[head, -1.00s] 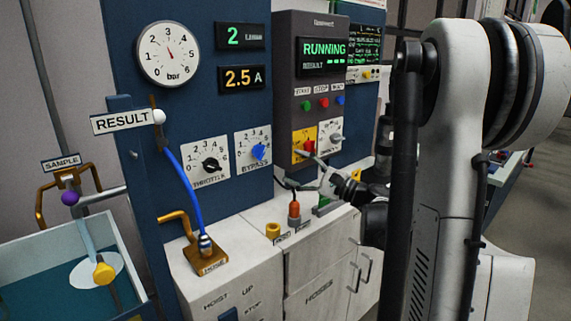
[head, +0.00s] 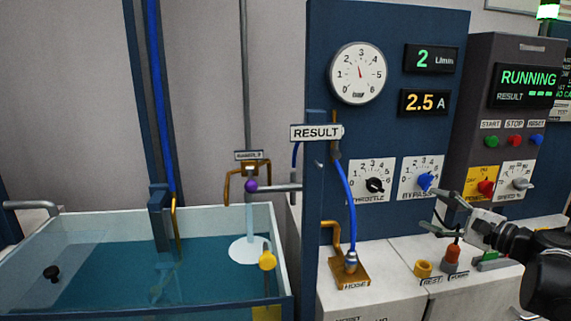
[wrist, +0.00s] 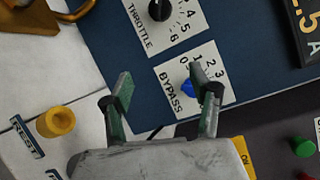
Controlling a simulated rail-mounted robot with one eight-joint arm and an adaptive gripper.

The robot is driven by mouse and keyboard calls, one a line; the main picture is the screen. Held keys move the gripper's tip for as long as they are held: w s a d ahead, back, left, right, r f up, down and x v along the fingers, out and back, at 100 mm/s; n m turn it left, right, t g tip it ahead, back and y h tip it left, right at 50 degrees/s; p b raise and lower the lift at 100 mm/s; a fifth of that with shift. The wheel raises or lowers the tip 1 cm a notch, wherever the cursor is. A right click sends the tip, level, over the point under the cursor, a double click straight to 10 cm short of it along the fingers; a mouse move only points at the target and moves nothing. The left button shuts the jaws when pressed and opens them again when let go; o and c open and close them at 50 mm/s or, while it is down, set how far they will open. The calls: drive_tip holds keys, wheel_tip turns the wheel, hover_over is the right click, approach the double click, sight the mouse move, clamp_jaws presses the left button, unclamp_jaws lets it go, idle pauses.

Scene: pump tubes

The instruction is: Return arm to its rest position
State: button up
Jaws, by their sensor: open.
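My gripper (head: 455,215) is at the right of the head view, in front of the blue panel between the blue bypass knob (head: 425,181) and the red switch on a yellow plate (head: 485,187). It is open and empty. In the wrist view the two fingers of my gripper (wrist: 163,88) stand apart. The bypass knob (wrist: 187,88) shows behind the right finger, which partly covers it; the gap between them cannot be judged. My dark wrist and forearm enter from the right edge of the head view.
The counter carries an orange-handled plug (head: 451,256), a yellow ring (head: 423,268) and a hose fitting (head: 351,264). A water tank (head: 282,262) stands at left. The dark control box (head: 508,110) reads RUNNING. The dial gauge (head: 358,73) hangs above the knobs.

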drive_tip(key=s+a+f+n+g+h+p, duration=0.1)
drive_tip(key=s+a+n+g, duration=0.25)
drive_tip(key=a, duration=0.35)
drive_tip(key=s+a+n+g+h+p, duration=0.1)
drive_tip(key=s+a+n+g+h, duration=0.15)
drive_tip(key=s+a, duration=0.4)
drive_tip(key=s+a+n+g+h+p, duration=0.1)
drive_tip(key=s+a+n+h, duration=0.1)
drive_tip(key=s+n, duration=0.2)
drive_tip(key=s+a+f+n+h+p, duration=0.1)
drive_tip(key=s+n, duration=0.4)
drive_tip(key=s, duration=0.5)
drive_tip(key=shift+s+a+f+n+g+h+p, duration=0.4)
drive_tip(key=shift+h+p, duration=0.35)
drive_tip(key=shift+h, duration=0.5)
